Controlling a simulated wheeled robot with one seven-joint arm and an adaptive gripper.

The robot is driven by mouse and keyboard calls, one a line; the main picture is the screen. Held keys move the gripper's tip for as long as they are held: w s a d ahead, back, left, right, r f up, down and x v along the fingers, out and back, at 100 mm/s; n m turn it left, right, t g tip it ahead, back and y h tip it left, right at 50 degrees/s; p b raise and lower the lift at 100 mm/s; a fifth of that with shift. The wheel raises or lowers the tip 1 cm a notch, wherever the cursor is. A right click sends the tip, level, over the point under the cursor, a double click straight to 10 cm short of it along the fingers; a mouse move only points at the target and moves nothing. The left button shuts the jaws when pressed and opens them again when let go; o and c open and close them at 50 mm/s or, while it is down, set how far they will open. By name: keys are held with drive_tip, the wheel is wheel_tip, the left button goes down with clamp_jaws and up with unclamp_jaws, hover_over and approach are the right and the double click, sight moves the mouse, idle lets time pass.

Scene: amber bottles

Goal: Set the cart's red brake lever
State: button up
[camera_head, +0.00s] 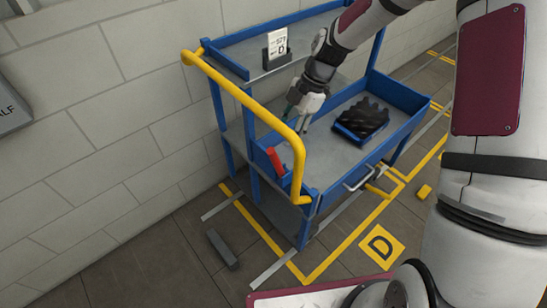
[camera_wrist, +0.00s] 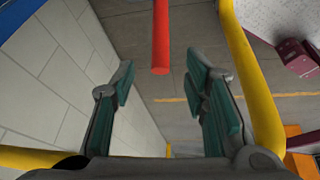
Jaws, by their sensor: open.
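The red brake lever (camera_head: 275,160) stands at the near end of the blue cart (camera_head: 262,108), just inside the yellow push handle (camera_head: 245,97). My gripper (camera_head: 299,118) is above the cart's tray, a little right of the lever and apart from it in the head view. In the wrist view the red lever (camera_wrist: 161,38) hangs down from the top edge, ahead of and between the two open fingers (camera_wrist: 163,88). Nothing is between the fingertips. The lever's base is hidden in the wrist view.
The yellow handle (camera_wrist: 250,75) runs close along the right of my gripper in the wrist view. A grey block wall (camera_head: 105,110) is behind the cart.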

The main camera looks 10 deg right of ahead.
sight(273, 158)
drive_tip(key=x, duration=1.1)
drive_tip(key=shift+f+p, duration=0.1)
drive_tip(key=shift+p, duration=0.25)
clamp_jaws()
